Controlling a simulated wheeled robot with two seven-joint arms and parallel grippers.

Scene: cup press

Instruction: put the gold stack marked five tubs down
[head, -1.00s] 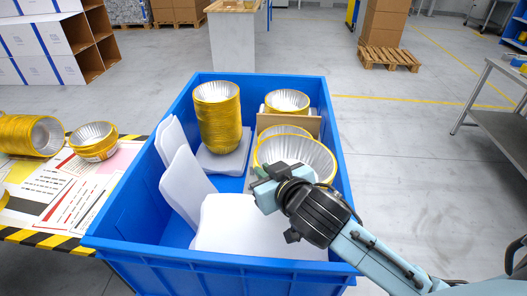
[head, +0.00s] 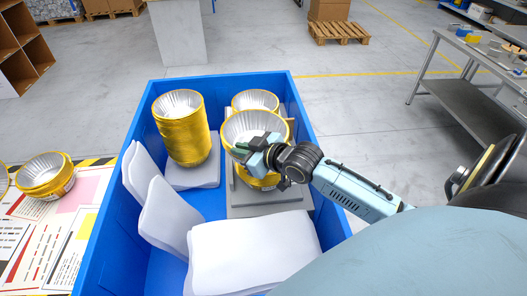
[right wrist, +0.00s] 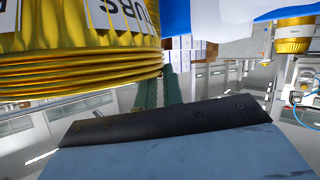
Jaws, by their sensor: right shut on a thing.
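My right gripper (head: 262,150) is shut on a gold stack (head: 240,130) of silver-lined tubs, at the wall of the stack nearest me. The stack is upright over the right half of the blue crate (head: 110,228). In the right wrist view the stack (right wrist: 75,65) fills the upper left, and part of its printed label shows at the top; I cannot read it whole. Below it lies a grey pad (head: 235,195); whether the stack touches the pad I cannot tell. My left gripper is not in view.
A tall gold stack (head: 182,135) stands left in the crate, and another (head: 256,99) stands behind the held one. White padded sheets (head: 245,250) lie at the front and lean at the left. A short gold stack (head: 45,175) is on the table at left.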

